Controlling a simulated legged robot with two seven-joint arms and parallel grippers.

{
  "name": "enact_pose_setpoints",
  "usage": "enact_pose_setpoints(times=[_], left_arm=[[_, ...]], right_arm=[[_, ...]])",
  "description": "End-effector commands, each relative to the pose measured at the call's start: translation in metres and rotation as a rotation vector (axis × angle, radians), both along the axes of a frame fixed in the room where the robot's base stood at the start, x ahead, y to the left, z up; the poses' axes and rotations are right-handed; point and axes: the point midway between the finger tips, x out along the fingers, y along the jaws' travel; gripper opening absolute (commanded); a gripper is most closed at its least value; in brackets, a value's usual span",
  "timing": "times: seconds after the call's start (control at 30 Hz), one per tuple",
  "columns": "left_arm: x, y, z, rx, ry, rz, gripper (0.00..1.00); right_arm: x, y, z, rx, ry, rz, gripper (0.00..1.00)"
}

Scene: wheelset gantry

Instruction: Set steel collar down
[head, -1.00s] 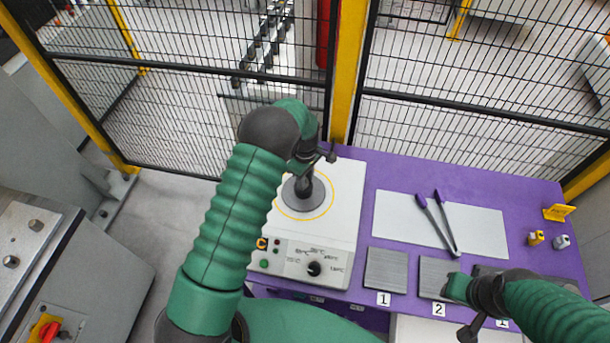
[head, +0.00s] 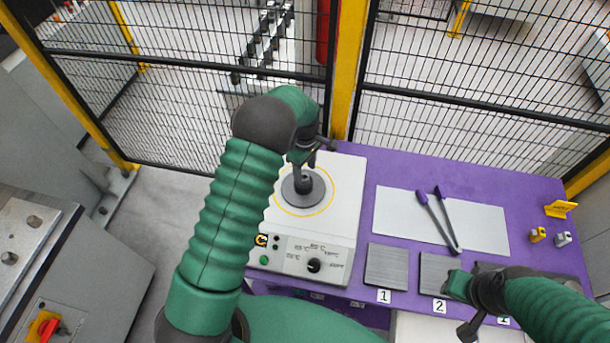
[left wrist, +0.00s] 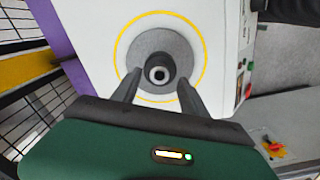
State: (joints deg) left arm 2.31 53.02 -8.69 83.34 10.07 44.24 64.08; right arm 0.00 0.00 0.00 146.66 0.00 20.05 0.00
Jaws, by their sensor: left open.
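The steel collar (head: 303,184) is a small dark ring standing on the grey round plate (head: 318,192) of the white heater. In the left wrist view the collar (left wrist: 159,74) shows end-on, its bore facing the camera, near the middle of the plate (left wrist: 142,48). My left gripper (head: 311,161) is over the collar in the head view.
The heater's white housing (head: 344,190) has a knob and lit buttons in front. To its right on the purple table (head: 400,172) lie purple-handled tongs (head: 437,217) on a pale mat (head: 393,214), and numbered grey pads (head: 386,267). Mesh fencing (head: 180,110) stands behind.

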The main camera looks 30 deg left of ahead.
Motion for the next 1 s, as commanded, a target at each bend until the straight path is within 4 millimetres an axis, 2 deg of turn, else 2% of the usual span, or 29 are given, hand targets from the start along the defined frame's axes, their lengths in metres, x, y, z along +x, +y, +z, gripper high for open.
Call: enact_pose_setpoints(times=[0.03, 0.2, 0.3, 0.4, 1.0], left_arm=[[0.002, 0.000, 0.010, 0.001, -0.007, -0.001, 0.51], [0.002, 0.000, 0.054, 0.001, -0.005, -0.002, 0.51], [0.001, 0.000, 0.073, 0.000, -0.003, -0.001, 0.51], [0.001, 0.000, 0.084, 0.001, -0.001, -0.001, 0.51], [-0.002, -0.001, 0.089, -0.001, -0.003, -0.016, 0.51]], right_arm=[[0.000, 0.000, -0.010, 0.000, 0.000, 0.000, 0.29], [0.000, 0.000, -0.023, 0.000, 0.001, 0.000, 0.29], [0.000, 0.000, -0.027, 0.000, 0.001, 0.000, 0.29], [0.000, 0.000, -0.028, 0.000, 0.001, 0.000, 0.29], [0.000, 0.000, -0.027, 0.000, 0.000, 0.000, 0.29]])
